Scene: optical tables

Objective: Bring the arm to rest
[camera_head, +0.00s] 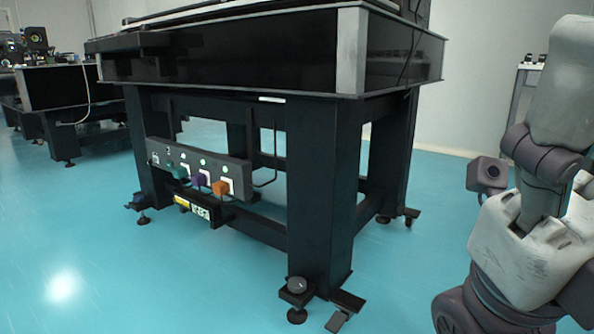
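My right arm (545,190) shows at the right edge, folded, with pale grey links and dark joints. A small dark grey block with a round lens-like face (487,175) sits beside the arm, in front of the floor. No gripper fingers can be made out on this arm. My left arm and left gripper are not in the picture. The arm stands to the right of the black optical table (230,62), apart from it in the picture.
Table feet (297,286) stick out at the front. Another table (60,88) stands at left. Turquoise floor (110,270) is clear at front left.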

